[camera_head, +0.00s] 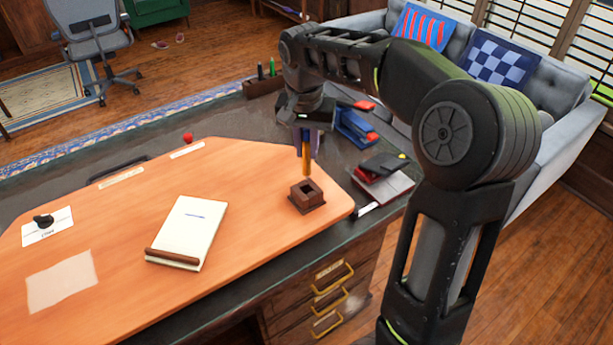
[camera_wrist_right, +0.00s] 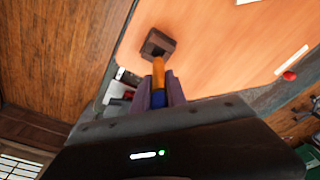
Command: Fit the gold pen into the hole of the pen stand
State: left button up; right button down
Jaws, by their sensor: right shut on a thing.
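The gold pen (camera_head: 306,162) hangs point down from my right gripper (camera_head: 304,140), which is shut on it. In the right wrist view the pen (camera_wrist_right: 158,75) shows gold with a blue part between the fingers of the gripper (camera_wrist_right: 160,92). The pen stand (camera_head: 307,197) is a small dark brown wooden block with a square hole, on the orange desk pad. In the head view the pen's lower end is just above the stand. In the wrist view the pen's end overlaps the stand (camera_wrist_right: 158,42) near its hole; I cannot tell if it touches. My left gripper is not in view.
A notepad (camera_head: 192,228) lies on the desk pad (camera_head: 130,210) left of the stand. Red and dark books (camera_head: 382,180) and a blue holder (camera_head: 355,125) stand to the right. A pen box (camera_head: 262,87) is behind. The pad around the stand is clear.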

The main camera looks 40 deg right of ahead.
aim_at(307, 168)
jog(key=shift+f, duration=1.45)
jog(key=shift+f, duration=0.1)
jog(key=shift+f+p, duration=0.3)
jog(key=shift+f, duration=1.5)
jog(key=c, duration=1.3)
grip_release()
jog(key=shift+c, duration=0.2)
jog(key=shift+r, duration=0.1)
jog(key=r, duration=0.8)
jog(key=s+a+r, duration=0.1)
jog(key=r, duration=0.2)
jog(key=shift+r+b, duration=0.4)
